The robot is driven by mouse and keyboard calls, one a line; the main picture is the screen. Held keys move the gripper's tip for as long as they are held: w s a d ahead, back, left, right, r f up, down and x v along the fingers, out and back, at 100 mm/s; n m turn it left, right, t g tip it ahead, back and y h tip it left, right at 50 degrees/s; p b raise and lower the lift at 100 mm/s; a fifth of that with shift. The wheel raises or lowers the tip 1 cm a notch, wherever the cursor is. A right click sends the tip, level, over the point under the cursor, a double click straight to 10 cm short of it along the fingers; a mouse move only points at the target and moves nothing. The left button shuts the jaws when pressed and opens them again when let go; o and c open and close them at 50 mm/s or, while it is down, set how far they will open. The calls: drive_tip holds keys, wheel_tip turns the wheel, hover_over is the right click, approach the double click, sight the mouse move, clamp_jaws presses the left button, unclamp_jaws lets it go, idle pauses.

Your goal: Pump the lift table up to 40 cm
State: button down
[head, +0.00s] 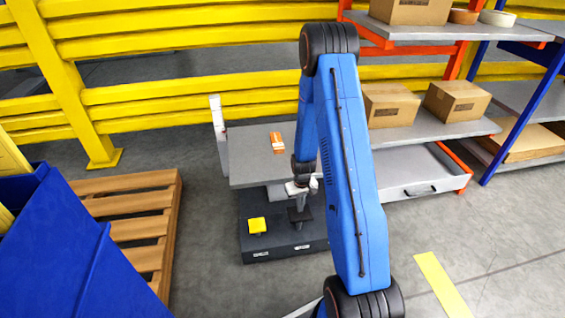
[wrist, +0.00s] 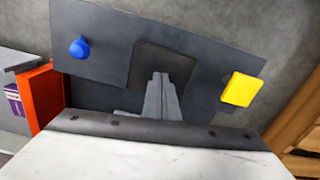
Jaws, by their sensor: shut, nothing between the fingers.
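The lift table has a grey platform (head: 250,160) above a dark base (head: 285,246) in the head view. On the base are a yellow pedal (head: 257,226) at left and a black pedal (head: 300,217) right of it. In the wrist view the black pedal (wrist: 158,62) lies beneath the fingertips, with the yellow pedal (wrist: 241,89) to the right and a blue knob (wrist: 78,48) to the left. My gripper (head: 300,204) is shut and empty, pointing down at the black pedal; it also shows in the wrist view (wrist: 160,76). I cannot tell whether it touches.
An orange-and-white item (head: 278,143) lies on the platform. A white upright post (head: 218,122) stands at its left edge. A wooden pallet (head: 135,222) and blue bin (head: 50,250) are at left. Shelves with boxes (head: 390,105) stand at right.

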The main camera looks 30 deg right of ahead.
drive_tip(key=shift+f, duration=0.1)
idle(0.3)
drive_tip(key=shift+f, duration=4.35)
drive_tip(key=shift+r, duration=4.45)
drive_tip(key=shift+r, duration=3)
drive_tip(key=shift+r, duration=0.1)
